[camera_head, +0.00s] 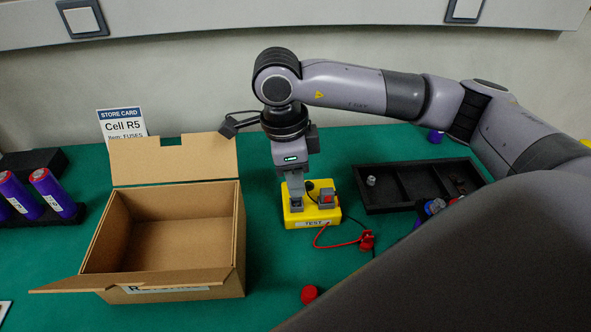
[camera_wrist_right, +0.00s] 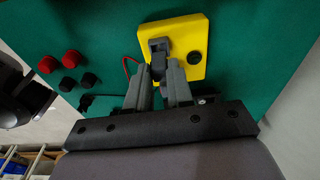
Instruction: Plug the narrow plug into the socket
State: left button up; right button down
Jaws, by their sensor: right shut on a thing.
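My right gripper (camera_head: 297,203) points down over the yellow test box (camera_head: 298,220), which stands on the green mat. In the wrist view the gripper (camera_wrist_right: 159,88) is shut on a small dark plug (camera_wrist_right: 158,68), taken to be the narrow plug. The yellow box (camera_wrist_right: 188,29) lies just beyond the fingertips. A round black socket hole (camera_wrist_right: 194,58) shows on it, beside a grey block (camera_wrist_right: 159,46). I cannot tell whether the plug touches the box. My left gripper is not in view.
An open cardboard box (camera_head: 170,195) stands left of the test box. A black compartment tray (camera_head: 385,205) lies at the right. A red lead (camera_head: 335,244) runs to a red plug (camera_head: 367,240). A red cap (camera_head: 310,295) lies in front. Purple cylinders (camera_head: 52,192) stand far left.

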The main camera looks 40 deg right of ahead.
jog(key=shift+f, duration=0.5)
jog(key=shift+r, duration=0.1)
jog(key=shift+f+b, duration=0.7)
jog(key=shift+f, duration=0.05)
jog(key=shift+f, duration=0.2)
jog(key=shift+f+b, duration=0.1)
jog(key=shift+b, duration=0.25)
jog(key=c, duration=0.9)
grip_release()
jog(key=shift+r+p, duration=1.9)
jog(key=shift+r, duration=1.2)
